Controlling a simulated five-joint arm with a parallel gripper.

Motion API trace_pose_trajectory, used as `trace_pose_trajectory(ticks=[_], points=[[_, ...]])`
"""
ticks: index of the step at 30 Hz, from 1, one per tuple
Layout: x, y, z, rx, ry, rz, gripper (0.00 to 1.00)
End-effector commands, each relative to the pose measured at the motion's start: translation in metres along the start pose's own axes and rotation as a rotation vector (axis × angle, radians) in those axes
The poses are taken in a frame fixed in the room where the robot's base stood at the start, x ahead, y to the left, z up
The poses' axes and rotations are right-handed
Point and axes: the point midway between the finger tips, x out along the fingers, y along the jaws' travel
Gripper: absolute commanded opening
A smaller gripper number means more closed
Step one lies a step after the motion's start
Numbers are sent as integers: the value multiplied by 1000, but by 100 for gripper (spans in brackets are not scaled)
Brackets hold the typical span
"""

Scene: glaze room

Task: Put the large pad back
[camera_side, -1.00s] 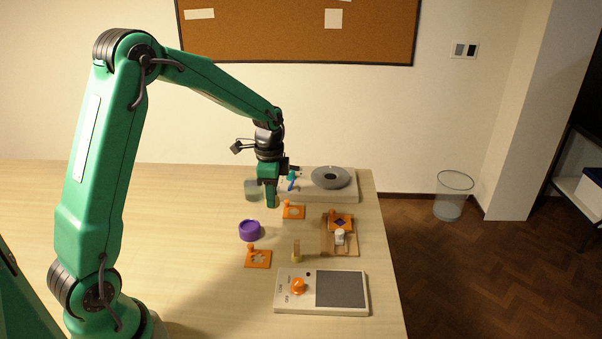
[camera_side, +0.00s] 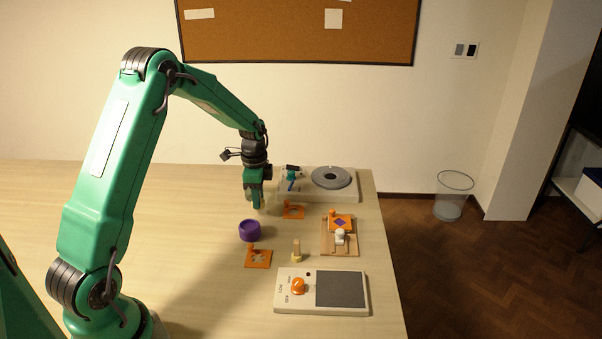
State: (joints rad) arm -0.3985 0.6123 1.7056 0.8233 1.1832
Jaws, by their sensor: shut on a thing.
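My gripper (camera_side: 254,204) is low over the table's back part, left of the white unit with the grey disc. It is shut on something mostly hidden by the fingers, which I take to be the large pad. Only a small pale patch shows at the fingers' right side. A grey-green jar seen here earlier is now mostly or wholly hidden behind the gripper; I cannot tell whether the held thing touches it. A smaller pad with a wooden handle and yellowish base (camera_side: 297,252) stands upright near the front white unit.
A purple round pot (camera_side: 249,231) and orange stencils (camera_side: 258,259) (camera_side: 293,212) lie close by. A wooden board (camera_side: 327,248) holds an orange plate and a white piece. A white unit with an orange knob (camera_side: 283,304) is in front. The table's left side is clear.

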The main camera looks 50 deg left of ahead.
Motion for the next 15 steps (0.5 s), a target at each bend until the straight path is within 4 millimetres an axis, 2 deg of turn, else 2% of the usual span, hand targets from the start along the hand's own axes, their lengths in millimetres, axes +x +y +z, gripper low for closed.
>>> trace_pose_trajectory(ticks=[7,15], points=[[28,1,0,0,-1,3,5],[31,0,0,0,0,0,5]])
